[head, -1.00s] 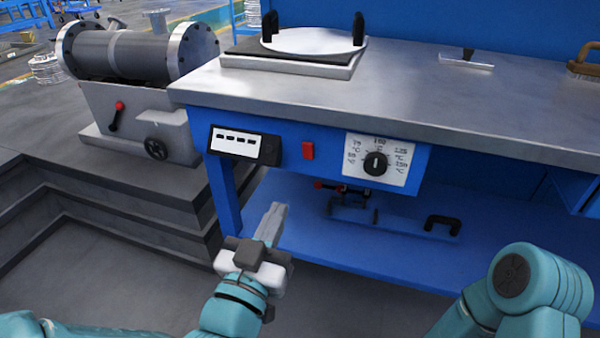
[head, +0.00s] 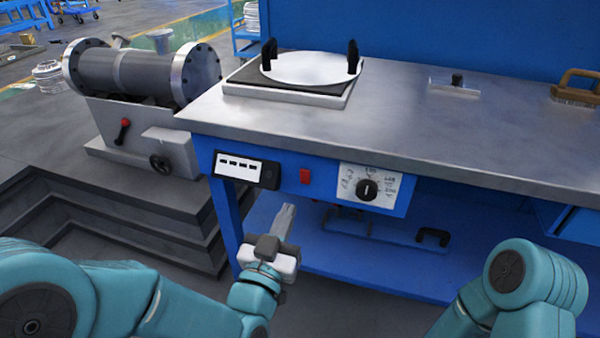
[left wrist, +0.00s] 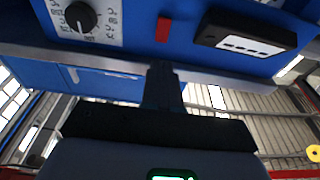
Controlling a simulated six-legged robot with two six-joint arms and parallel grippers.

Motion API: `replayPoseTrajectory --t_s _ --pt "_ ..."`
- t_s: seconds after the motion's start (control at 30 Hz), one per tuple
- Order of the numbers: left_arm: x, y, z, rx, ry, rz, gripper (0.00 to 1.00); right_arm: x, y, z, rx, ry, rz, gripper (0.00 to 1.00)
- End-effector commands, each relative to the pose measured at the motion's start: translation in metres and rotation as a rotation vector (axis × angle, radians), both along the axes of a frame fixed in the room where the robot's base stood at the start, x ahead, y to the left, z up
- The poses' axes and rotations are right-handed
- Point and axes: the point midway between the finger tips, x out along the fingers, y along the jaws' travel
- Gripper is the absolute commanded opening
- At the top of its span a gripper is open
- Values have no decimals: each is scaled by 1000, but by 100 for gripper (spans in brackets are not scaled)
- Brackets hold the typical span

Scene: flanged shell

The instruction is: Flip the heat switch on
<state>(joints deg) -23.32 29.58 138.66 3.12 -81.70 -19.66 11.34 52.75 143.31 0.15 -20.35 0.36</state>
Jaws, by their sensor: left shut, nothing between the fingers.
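The heat switch appears to be the small red rocker (head: 305,176) on the blue front panel of the bench, between a digital display box and a dial. It also shows in the left wrist view as a red block (left wrist: 163,29). My left gripper (head: 286,212) is shut and empty, a little below and left of the red switch and apart from it. In the left wrist view its dark closed fingers (left wrist: 162,75) point up toward the switch. Whether the switch is on or off is too small to tell. My right gripper is out of view.
The display box (head: 247,170) sticks out left of the switch, and the dial (head: 368,189) sits to its right. The metal bench top (head: 420,130) overhangs above. A hot plate with a white disc (head: 310,68) stands on it. A flanged shell (head: 140,75) is at left.

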Motion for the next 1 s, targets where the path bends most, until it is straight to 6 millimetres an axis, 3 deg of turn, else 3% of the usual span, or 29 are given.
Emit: replayPoseTrajectory --t_s 0.2,0.4,0.87,1.0 --pt "44 -14 6 0 -1 1 0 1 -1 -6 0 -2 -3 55" --pt "70 -23 10 0 0 0 0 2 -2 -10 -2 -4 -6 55" --pt "79 -26 13 0 1 -1 0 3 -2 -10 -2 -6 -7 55" --pt "82 -27 22 12 34 -1 0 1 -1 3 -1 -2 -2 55"
